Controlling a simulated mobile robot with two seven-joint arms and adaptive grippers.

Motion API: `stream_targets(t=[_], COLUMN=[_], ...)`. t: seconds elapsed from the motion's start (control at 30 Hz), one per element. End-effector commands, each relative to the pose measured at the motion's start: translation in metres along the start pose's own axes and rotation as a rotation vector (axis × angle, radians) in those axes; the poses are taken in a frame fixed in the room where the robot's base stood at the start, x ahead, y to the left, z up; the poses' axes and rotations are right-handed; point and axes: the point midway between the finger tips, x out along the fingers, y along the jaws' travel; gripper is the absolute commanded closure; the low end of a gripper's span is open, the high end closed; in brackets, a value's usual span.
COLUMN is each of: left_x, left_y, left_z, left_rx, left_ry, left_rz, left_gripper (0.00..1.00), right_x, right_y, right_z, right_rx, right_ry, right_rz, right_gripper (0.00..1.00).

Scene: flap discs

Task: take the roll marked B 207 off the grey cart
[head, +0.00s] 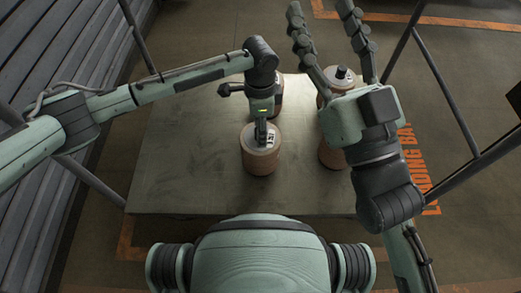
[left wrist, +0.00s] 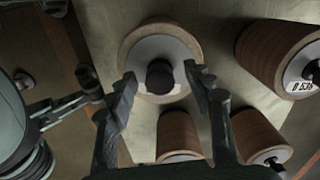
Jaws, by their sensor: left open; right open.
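The grey cart (head: 175,180) carries several tan rolls with pale ends. My left gripper (head: 266,132) points down over the front middle roll (head: 258,160), its fingers open. In the left wrist view a roll (left wrist: 136,48) with a pale end and a dark knob lies between or just beyond the open fingertips (left wrist: 160,78); contact cannot be told. A white label shows on the front roll in the head view, too small to read. No label reading B 207 is legible. My right gripper (head: 322,12) is open and empty, raised over the cart's right side.
Another roll (left wrist: 275,50) bears a label that seems to end in 536. Two more rolls (left wrist: 178,132) (left wrist: 256,136) stand close by. In the head view, rolls stand behind and to the right, partly hidden by my arms. The cart's left side is bare.

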Motion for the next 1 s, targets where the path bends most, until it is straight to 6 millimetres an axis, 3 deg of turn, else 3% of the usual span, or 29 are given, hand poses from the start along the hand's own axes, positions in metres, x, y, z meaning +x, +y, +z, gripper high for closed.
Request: stream_targets(t=[0.1,0.5,1.0], left_x=[-0.0003,-0.0005,-0.0038], left_y=[0.0002,0.0004,-0.0010], left_z=[-0.0002,-0.0004,-0.0021], left_rx=[0.000,0.001,0.001], left_ry=[0.000,0.001,0.005], left_rz=[0.000,0.000,-0.003], left_gripper=[0.50,0.99,1.00], right_x=[0.0001,0.0002,0.0000], right_y=[0.0001,0.0000,0.0005], right_z=[0.0001,0.0000,0.0017], right_rx=[0.000,0.000,-0.001], right_ry=[-0.001,-0.002,-0.008], right_rz=[0.000,0.000,0.001], right_gripper=[0.48,0.48,0.48])
